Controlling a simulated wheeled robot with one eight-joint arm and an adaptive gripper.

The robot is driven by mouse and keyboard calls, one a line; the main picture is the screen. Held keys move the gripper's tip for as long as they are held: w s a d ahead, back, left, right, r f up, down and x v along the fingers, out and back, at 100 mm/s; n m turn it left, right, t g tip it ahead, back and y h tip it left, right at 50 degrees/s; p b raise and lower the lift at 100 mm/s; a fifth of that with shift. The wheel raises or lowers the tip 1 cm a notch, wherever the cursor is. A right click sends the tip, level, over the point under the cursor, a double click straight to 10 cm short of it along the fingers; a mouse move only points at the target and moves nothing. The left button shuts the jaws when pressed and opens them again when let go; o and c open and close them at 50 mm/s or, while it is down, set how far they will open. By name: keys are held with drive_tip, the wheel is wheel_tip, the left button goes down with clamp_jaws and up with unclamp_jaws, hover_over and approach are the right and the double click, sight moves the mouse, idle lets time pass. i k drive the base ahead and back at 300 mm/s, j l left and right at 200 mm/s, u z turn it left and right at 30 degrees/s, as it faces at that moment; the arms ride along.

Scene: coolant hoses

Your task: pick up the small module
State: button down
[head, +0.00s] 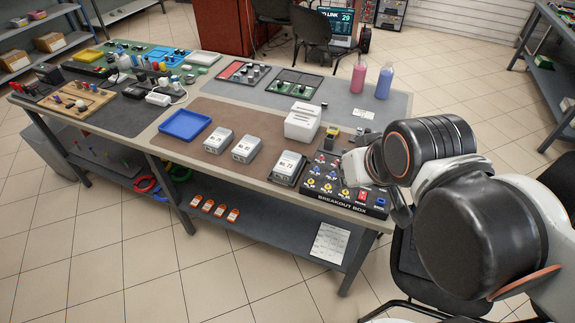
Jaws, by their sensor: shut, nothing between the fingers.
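Two small grey-and-white modules, a left one (218,140) and a middle one (246,149), lie on the brown mat (205,109) at the table's front. A third module (289,167), darker at its sides, sits to their right beside the breakout box. I cannot tell which one the task names. My gripper (401,208) is at the right, over or beside the right end of the breakout box, apart from all three modules. It is mostly hidden by my arm; it is shut and empty.
The black breakout box (345,205) with coloured knobs fills the front right corner. A white box (303,122) stands behind the modules. A blue tray (185,125) lies at left. Pink (358,77) and blue (384,82) bottles stand at the back. The grey mat between is mostly clear.

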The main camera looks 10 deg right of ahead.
sight(286, 169)
drive_tip(key=i+j+u, duration=0.25)
drive_tip(key=j, duration=0.2)
drive_tip(key=i+j+u, duration=0.25)
drive_tip(key=i+j, duration=0.1)
drive_tip(key=i, duration=0.1)
